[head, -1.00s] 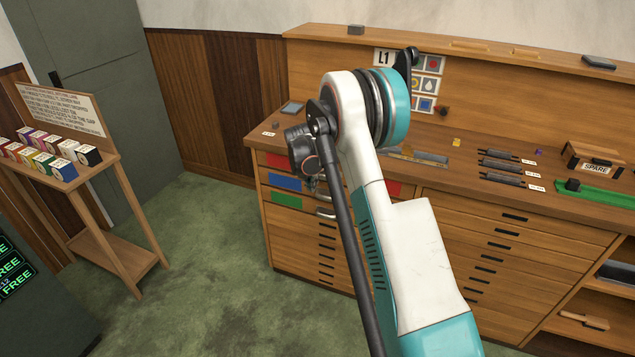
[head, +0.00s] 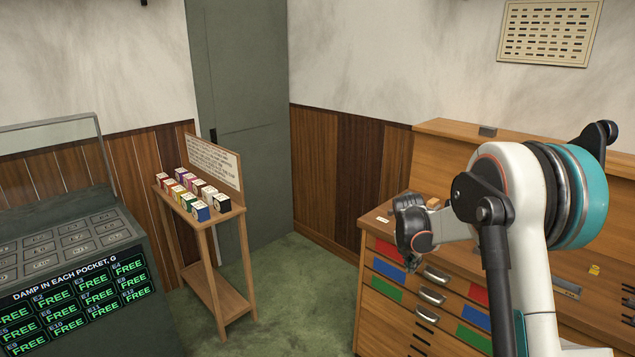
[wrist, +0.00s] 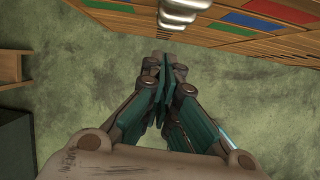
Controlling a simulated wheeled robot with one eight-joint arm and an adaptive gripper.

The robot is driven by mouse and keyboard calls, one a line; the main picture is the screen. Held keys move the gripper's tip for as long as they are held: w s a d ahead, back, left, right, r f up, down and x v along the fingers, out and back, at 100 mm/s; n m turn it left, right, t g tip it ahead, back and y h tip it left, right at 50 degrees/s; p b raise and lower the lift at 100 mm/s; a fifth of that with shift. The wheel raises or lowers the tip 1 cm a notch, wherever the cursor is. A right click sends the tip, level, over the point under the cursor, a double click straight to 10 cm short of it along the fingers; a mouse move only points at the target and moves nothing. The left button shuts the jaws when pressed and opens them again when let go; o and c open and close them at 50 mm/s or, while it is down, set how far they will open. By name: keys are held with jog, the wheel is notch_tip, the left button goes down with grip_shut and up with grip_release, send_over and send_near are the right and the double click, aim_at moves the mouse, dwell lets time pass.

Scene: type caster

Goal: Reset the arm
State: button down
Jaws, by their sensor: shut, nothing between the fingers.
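My arm fills the right of the head view, folded at its elbow, with its wrist in front of the left end of the wooden drawer cabinet (head: 378,318). My gripper (head: 411,263) hangs below the wrist, small and partly hidden there. In the wrist view my gripper (wrist: 161,62) points down at the green floor, its teal fingers together with nothing between them. The cabinet's drawer handles (wrist: 178,18) show just beyond the fingertips.
A wooden stand (head: 237,262) with several small coloured boxes (head: 201,211) stands by the grey door (head: 240,120). At left is a dark machine with a pocketed top and a green-lettered "FREE" display (head: 85,297). Green floor (head: 295,290) lies open between stand and cabinet.

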jog(key=s+a+r+m+t, duration=0.1)
jog(key=s+a+r+m, duration=0.25)
jog(key=s+r, duration=0.25)
jog(key=s+a+r+m+y, duration=0.1)
jog(key=s+a+r+m, duration=0.2)
jog(key=s+r+m, duration=0.25)
jog(key=s+a+r+m+t, duration=0.1)
jog(key=s+a+r+m, duration=0.2)
jog(key=s+r, duration=0.35)
jog(key=s+a+m+t+y, duration=0.1)
jog(key=s+a+m, duration=0.2)
jog(key=s+m, duration=0.3)
jog(key=s+a+f+m+t+y, duration=0.1)
jog(key=s+a+m, duration=0.2)
jog(key=s+m, duration=0.4)
jog(key=shift+s+a+f, duration=0.2)
jog(key=shift+s+a, duration=0.2)
jog(key=shift+s, duration=4.2)
